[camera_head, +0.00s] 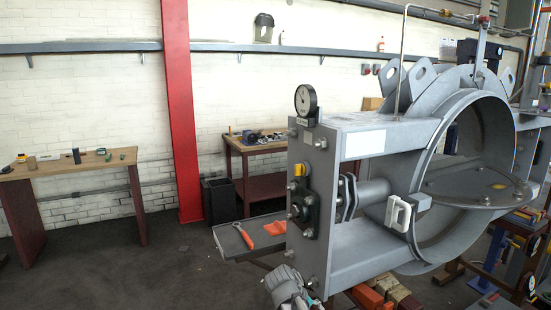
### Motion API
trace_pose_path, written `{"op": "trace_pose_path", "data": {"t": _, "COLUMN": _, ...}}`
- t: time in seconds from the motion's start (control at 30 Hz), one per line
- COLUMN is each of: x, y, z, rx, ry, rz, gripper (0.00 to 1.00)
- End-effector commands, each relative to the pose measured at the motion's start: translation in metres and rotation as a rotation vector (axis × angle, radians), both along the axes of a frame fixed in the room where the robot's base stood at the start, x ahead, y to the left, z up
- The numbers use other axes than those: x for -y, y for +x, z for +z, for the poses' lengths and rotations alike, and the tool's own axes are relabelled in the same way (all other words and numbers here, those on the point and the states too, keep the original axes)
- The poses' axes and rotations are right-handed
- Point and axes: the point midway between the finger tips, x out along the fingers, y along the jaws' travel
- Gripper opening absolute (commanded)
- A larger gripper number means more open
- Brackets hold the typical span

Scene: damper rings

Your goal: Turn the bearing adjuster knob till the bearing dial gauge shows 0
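The dial gauge (306,100) is a round white face in a black rim on top of the damper frame's left end. Its needle and numbers are too small to read. A dark bearing housing (304,207) is bolted to the end plate below it. A small yellow part (299,169) just above the housing looks like the adjuster knob, but I cannot be sure. My gripper (306,301) is at the bottom edge, below the housing and apart from it. Its fingers are mostly cut off, so I cannot see whether it is open or holds anything.
The big grey damper ring (425,180) fills the right side. A grey tray (230,238) with a wrench (243,236) and orange cloth (275,228) juts out left of the end plate. Workbenches (70,166) and a red column (181,110) stand behind. The left floor is clear.

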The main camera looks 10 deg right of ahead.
Motion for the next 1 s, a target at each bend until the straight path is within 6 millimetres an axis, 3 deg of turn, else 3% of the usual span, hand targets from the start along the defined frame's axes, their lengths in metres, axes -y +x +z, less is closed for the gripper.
{"op": "trace_pose_path", "data": {"t": 0.03, "x": -0.001, "y": 0.012, "z": 0.025, "rx": -0.007, "ry": -0.039, "rz": 0.026, "gripper": 0.79}}
{"op": "trace_pose_path", "data": {"t": 0.53, "x": -0.015, "y": 0.087, "z": 0.178, "rx": -0.096, "ry": -0.474, "rz": 0.261, "gripper": 0.79}}
{"op": "trace_pose_path", "data": {"t": 1.0, "x": -0.063, "y": 0.152, "z": 0.334, "rx": -0.204, "ry": -0.886, "rz": 0.410, "gripper": 0.79}}
